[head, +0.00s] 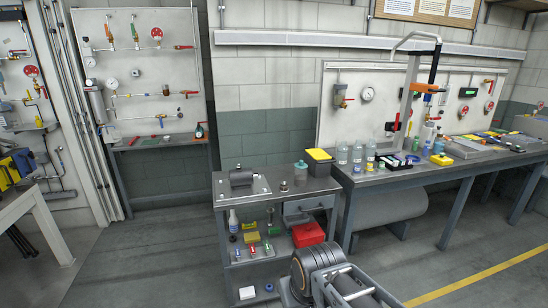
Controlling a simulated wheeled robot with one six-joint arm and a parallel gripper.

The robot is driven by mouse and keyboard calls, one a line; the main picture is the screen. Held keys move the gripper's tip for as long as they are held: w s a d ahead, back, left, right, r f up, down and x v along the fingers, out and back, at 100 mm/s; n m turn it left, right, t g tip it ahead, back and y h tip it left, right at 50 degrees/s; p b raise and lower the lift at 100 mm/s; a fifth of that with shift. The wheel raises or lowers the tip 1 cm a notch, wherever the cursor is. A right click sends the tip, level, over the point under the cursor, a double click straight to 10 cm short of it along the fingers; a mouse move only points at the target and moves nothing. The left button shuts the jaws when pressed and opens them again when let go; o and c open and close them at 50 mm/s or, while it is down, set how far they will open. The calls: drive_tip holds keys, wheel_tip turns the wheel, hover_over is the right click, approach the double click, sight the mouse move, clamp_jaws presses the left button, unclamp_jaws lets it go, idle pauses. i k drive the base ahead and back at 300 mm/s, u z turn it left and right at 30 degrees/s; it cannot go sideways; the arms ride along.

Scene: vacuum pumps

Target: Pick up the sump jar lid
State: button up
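A small grey-green jar (300,175) stands upright on the top of the grey cart, with what looks like its lid (300,164) on it. It may be the sump jar, but it is too small to be sure. The cart (228,206) stands in the middle of the view. My gripper is not in view. Only part of my own arm shows at the bottom, in front of the cart.
A dark pump-like block (241,178) and a black box with a yellow top (319,160) share the cart top. A red box (307,234) is below. The cluttered workbench (362,182) adjoins on the right. Floor (150,270) left of the cart is clear.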

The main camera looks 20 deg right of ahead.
sight(300, 166)
drive_tip(key=i, duration=1.95)
drive_tip(key=z, duration=0.8)
